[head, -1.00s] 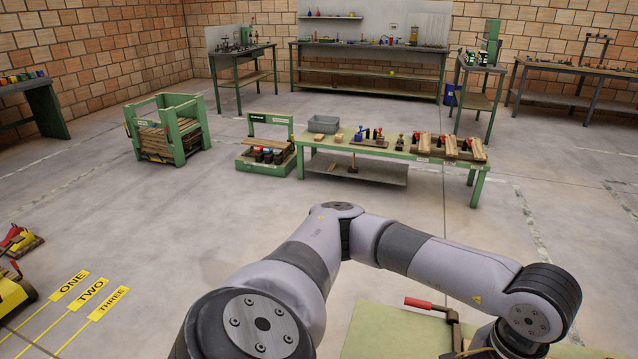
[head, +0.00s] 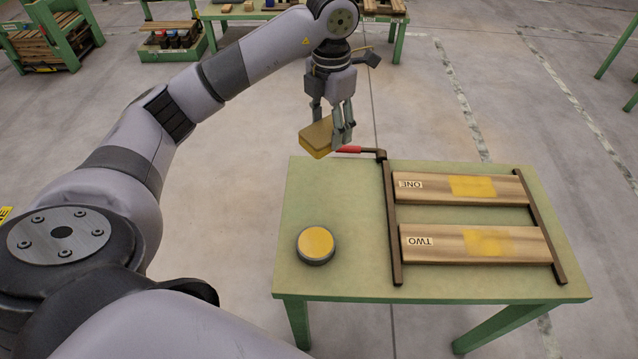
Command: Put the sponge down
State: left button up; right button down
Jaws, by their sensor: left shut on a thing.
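The sponge (head: 316,138) is a yellow-brown block in the head view. My left gripper (head: 334,125) points down and is shut on it. The sponge is tilted and held in the air near the far left edge of the green table (head: 330,200). The gripper's fingers hide part of the sponge's right side. My right gripper is not in view.
A round tin with a yellow top (head: 316,243) stands on the table's left part. A dark rack holds two boards, ONE (head: 450,187) and TWO (head: 450,243), each with a yellow patch. A red-handled clamp (head: 358,151) sits at the far edge. The table's left part has bare room.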

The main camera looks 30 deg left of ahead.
pick_arm(q)
jog(key=n, duration=0.2)
jog(key=w+a+n, duration=0.1)
jog(key=a+n, duration=0.1)
jog(key=n, duration=0.1)
jog(key=shift+w+a+f+n, duration=0.1)
jog(key=shift+w+n, duration=0.05)
jog(key=shift+n, duration=0.15)
jog(key=a+n, duration=0.1)
jog(key=n, duration=0.3)
send_over(319, 187)
notch_tip(319, 187, down, 16)
jog(key=shift+w+r+b, duration=0.1)
jog(key=shift+b, duration=0.3)
notch_tip(319, 187, down, 3)
jog(key=shift+f, duration=0.65)
jog(key=shift+f, duration=0.1)
jog(key=o, duration=1)
